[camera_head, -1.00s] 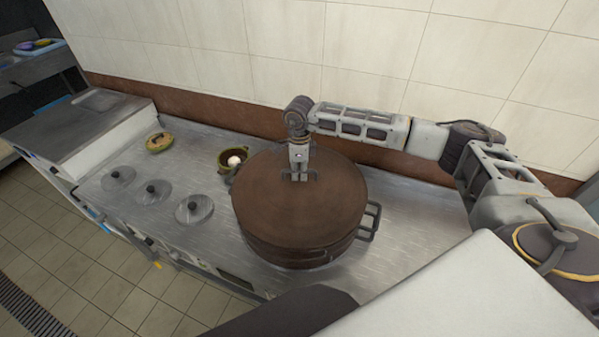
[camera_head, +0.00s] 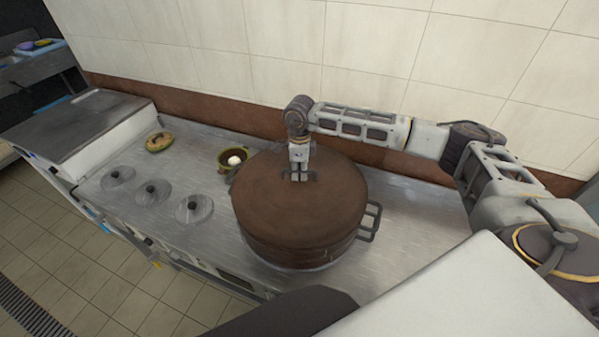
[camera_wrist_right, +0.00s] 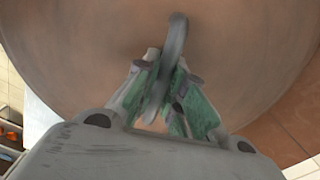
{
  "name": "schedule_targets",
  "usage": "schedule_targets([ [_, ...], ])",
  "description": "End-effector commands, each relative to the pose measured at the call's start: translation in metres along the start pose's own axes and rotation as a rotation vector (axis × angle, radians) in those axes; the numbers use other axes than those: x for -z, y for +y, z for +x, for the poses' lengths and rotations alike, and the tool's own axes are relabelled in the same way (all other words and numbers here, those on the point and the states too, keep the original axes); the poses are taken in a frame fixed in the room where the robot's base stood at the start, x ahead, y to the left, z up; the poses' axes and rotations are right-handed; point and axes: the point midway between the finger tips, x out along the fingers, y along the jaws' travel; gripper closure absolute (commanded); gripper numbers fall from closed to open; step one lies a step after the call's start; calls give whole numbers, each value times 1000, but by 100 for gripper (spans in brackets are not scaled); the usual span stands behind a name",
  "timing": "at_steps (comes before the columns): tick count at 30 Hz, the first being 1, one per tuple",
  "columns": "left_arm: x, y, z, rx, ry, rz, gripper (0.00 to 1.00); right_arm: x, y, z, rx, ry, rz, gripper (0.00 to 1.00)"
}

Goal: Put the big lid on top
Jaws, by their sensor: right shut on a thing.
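A big round brown lid (camera_head: 285,215) sits over a large brown stockpot (camera_head: 290,250) on the steel counter, and it hides the pot's opening. I cannot tell whether the lid rests fully on the rim. My right gripper (camera_head: 299,177) reaches down from above to the lid's handle. In the right wrist view, the green-padded fingers of my right gripper (camera_wrist_right: 172,98) are shut on the grey loop handle (camera_wrist_right: 172,65), with the brown lid (camera_wrist_right: 90,50) below. My left gripper is not in view.
A small pot (camera_head: 232,159) with a white thing in it stands behind the big pot. Several small round lids (camera_head: 194,209) lie to the left, and a tan round item (camera_head: 159,142) lies farther back. A tiled wall (camera_head: 300,70) closes the back.

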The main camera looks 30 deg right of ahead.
Motion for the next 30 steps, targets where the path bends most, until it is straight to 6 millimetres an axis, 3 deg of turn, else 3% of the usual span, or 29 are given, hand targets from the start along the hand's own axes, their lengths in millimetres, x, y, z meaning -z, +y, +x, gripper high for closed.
schedule_targets([
  [30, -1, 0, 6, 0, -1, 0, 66, 0, -1, 4, 2, -2, 0, 100],
])
